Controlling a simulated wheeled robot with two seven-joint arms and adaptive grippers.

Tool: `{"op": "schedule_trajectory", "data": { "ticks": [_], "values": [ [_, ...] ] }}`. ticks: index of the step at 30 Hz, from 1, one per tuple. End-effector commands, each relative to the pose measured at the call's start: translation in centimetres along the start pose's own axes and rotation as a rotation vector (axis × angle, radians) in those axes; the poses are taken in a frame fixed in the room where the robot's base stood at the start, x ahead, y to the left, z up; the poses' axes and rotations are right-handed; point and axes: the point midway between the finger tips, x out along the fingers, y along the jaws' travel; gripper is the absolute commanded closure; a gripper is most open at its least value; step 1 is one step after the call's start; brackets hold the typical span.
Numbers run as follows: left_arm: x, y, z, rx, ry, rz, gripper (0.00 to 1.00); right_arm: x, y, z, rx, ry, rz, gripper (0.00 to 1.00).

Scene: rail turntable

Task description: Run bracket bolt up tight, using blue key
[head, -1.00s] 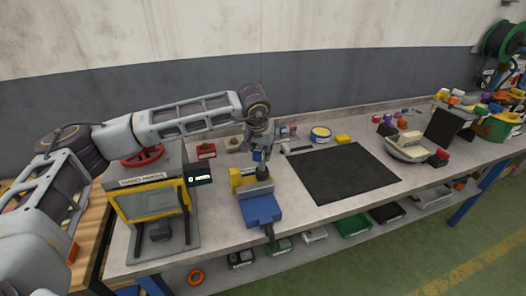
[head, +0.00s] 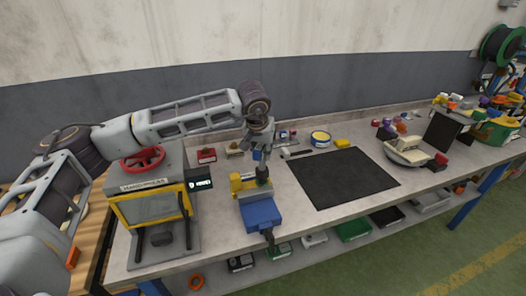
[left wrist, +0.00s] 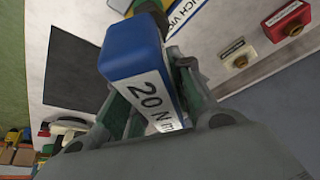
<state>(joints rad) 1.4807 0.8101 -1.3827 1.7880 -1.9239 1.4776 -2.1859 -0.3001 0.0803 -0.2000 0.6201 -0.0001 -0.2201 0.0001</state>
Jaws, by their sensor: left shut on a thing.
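My left gripper (head: 263,152) is over the blue vise (head: 262,213), pointing down. In the left wrist view its fingers (left wrist: 152,100) are shut on the blue key (left wrist: 132,52), whose white face reads "20 Nm". In the head view, a bit of the blue key (head: 257,155) shows beside the fingers, and a dark piece stands under them at the vise's jaws. A yellow part (head: 242,183), perhaps the bracket, sits at the vise's left. The bolt is hidden, so I cannot tell whether the key is seated on it. My right gripper is out of view.
A hand press (head: 150,205) with a red handwheel (head: 143,158) stands left of the vise. A black mat (head: 343,178) lies clear to its right. A model boat (head: 408,150) is farther right.

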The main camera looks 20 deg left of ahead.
Motion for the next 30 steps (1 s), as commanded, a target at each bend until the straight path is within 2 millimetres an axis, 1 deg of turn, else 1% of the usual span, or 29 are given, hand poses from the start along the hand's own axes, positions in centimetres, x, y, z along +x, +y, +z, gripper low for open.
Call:
{"op": "schedule_trajectory", "data": {
  "ticks": [22, 30],
  "values": [
    [-2.2, 0.0, -0.9, 0.0, 0.001, 0.0, 1.0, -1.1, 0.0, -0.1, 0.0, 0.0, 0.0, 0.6],
    [-2.4, 0.0, -1.0, 0.0, 0.001, 0.0, 1.0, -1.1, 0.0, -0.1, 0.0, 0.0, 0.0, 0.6]
  ]
}}
